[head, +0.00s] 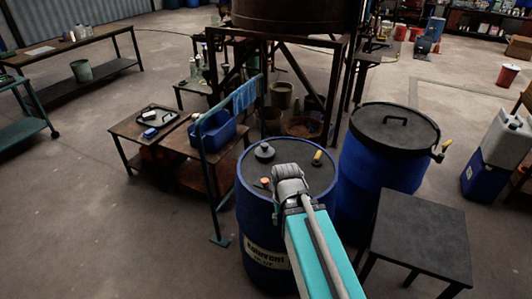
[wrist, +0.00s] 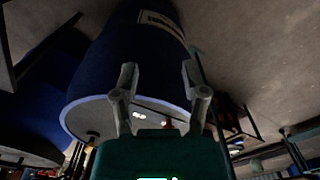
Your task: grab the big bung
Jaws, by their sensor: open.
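The big bung looks to be the dark grey, knobbed plug (head: 264,151) standing on the grey top of the labelled blue drum (head: 262,240) in the head view. A small orange-topped piece (head: 265,181) lies nearer on the same top. My arm reaches over the drum, and its wrist hides part of the top; my gripper's fingers cannot be made out there. In the wrist view my gripper (wrist: 159,68) is open with nothing between its fingers. The drum (wrist: 120,55) appears upside down beyond them. A dark knobbed shape (wrist: 92,134) at its top may be the bung.
A yellow-handled item (head: 317,157) lies on the drum top. A lidded blue drum (head: 385,165) stands close right, with a dark table (head: 422,235) in front. Open floor lies at the lower left.

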